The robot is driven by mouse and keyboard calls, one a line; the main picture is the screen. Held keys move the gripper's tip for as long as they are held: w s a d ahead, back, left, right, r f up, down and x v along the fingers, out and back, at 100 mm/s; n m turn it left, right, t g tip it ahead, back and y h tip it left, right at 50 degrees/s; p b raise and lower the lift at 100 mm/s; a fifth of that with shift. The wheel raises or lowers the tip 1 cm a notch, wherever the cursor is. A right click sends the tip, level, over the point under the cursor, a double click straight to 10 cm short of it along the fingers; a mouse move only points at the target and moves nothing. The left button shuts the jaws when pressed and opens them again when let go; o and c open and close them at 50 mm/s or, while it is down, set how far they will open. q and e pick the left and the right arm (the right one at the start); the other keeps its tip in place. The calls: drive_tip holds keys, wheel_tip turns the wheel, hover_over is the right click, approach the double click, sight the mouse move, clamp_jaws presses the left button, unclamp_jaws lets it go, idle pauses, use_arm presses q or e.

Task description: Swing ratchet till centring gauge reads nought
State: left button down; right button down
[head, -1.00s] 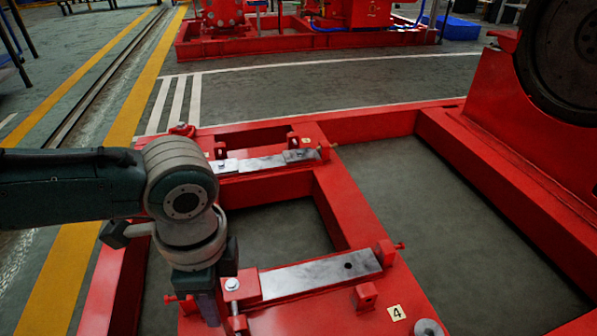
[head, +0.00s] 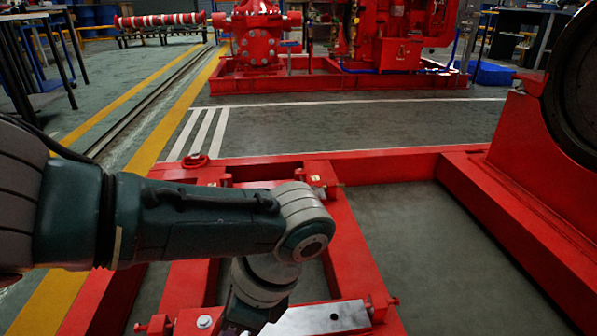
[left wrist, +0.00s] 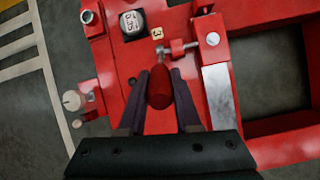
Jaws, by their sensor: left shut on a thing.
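In the left wrist view my left gripper (left wrist: 160,76) is shut on a red rounded grip (left wrist: 160,92), which stands between its two dark fingers. The rest of the ratchet cannot be made out. In the head view my left arm hides its fingertips near the bottom. My right gripper is not in view.
The red base frame (head: 385,154) spreads ahead, with a bright metal pad (head: 320,318) near the bottom edge. A dark flywheel on a red stand (head: 535,140) rises at the right. A red pumpset (head: 262,38) stands far back. The grey floor inside the frame is bare.

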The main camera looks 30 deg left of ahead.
use_arm(q)
drive_tip(key=shift+f, duration=0.15)
drive_tip(key=c, duration=0.6)
unclamp_jaws()
drive_tip(key=shift+w+d+r+p, duration=0.15)
drive_tip(key=shift+r+p, duration=0.2)
drive_tip(key=shift+r, duration=0.2)
drive_tip(key=p+v, duration=0.4)
drive_tip(key=v, duration=0.5)
drive_tip(key=shift+f, duration=0.1)
